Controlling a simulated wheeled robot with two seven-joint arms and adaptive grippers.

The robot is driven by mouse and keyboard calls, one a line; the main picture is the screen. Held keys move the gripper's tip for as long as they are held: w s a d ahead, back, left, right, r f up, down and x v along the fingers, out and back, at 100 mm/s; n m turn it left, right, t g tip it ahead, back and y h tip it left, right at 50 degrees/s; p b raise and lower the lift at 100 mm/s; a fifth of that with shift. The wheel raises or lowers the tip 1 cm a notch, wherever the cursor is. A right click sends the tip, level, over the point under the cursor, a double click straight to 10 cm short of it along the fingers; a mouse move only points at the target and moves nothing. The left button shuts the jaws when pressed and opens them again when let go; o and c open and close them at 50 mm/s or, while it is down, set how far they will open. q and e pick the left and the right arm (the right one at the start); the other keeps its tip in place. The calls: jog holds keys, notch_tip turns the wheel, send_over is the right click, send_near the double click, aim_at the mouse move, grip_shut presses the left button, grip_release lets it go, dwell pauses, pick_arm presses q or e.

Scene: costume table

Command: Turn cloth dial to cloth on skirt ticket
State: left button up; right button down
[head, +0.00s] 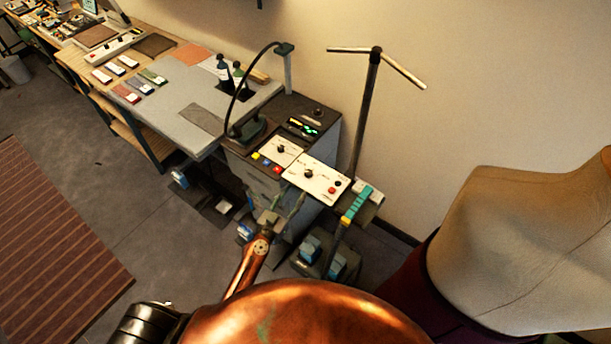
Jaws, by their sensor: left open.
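Two white control panels sit on the dark machine cabinet. My left gripper (288,207) is open, just below the nearer panel's front edge, apart from both dials as far as I can see. A dark red skirt (447,285) hangs on the dress form at right. I cannot make out a skirt ticket. My right gripper is out of view.
A dark stand with a crossbar (368,110) rises behind the panels. A curved black arm (236,100) arches over the cabinet. The dress form (530,235) fills the right. Colored swatches (125,93) and bottles lie on the table (178,115).

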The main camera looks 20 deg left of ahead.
aim_at(307, 175)
pick_arm(q)
jog(key=x, duration=0.9)
jog(key=shift+p, duration=0.3)
jog(key=shift+c, duration=0.2)
grip_shut()
